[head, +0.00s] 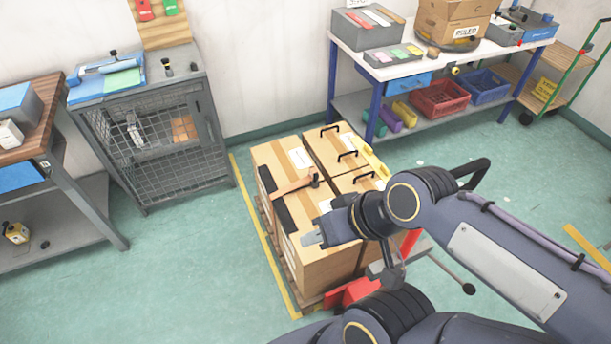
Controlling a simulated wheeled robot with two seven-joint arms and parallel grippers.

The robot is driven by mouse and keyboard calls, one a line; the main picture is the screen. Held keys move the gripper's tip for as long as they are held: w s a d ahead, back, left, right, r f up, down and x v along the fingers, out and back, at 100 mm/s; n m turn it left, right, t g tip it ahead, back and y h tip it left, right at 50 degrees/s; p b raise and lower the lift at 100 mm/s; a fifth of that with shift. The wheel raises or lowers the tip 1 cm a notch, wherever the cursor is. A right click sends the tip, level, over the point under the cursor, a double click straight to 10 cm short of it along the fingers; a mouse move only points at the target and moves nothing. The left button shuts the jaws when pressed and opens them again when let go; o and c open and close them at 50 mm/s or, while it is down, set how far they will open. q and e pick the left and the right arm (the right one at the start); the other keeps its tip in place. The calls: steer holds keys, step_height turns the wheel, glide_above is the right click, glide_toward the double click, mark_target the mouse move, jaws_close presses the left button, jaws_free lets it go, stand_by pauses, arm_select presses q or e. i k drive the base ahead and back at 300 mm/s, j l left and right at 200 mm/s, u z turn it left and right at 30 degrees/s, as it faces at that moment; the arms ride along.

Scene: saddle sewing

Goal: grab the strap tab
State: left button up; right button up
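Cardboard boxes (325,265) stand together on a low pallet in the middle of the head view. A dark strip (275,200) runs along the top of the left box. A brown-handled tool with a dark head (292,186) lies across the box tops. I cannot pick out a strap tab for certain. My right gripper (314,238) is over the front of the boxes, its grey tip pointing left. The gripper and arm hide part of the boxes. I cannot tell whether its fingers are apart or hold anything. My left gripper is not in view.
Black handles (348,154) rise from the right-hand boxes. A wire-mesh cabinet (160,150) stands behind left, and a workbench (85,205) stands at far left. A white-topped table (440,52) with bins stands behind right. Green floor (190,245) is clear left of the boxes.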

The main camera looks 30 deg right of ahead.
mark_target(314, 173)
steer(key=i+j+z, duration=0.3)
steer(key=i+j, duration=0.2)
steer(key=j, duration=0.15)
steer(key=i+j+z, duration=0.35)
steer(key=j, duration=0.35)
steer(key=i+j+z, duration=0.15)
steer(key=i+j, duration=0.15)
steer(key=j, duration=0.15)
steer(key=i+j+z, duration=0.1)
steer(key=i+z, duration=0.15)
steer(key=i, duration=0.25)
steer(key=i+j+z, duration=0.25)
steer(key=i, duration=0.2)
steer(key=i+l+z, duration=0.3)
steer(key=i+l, duration=0.15)
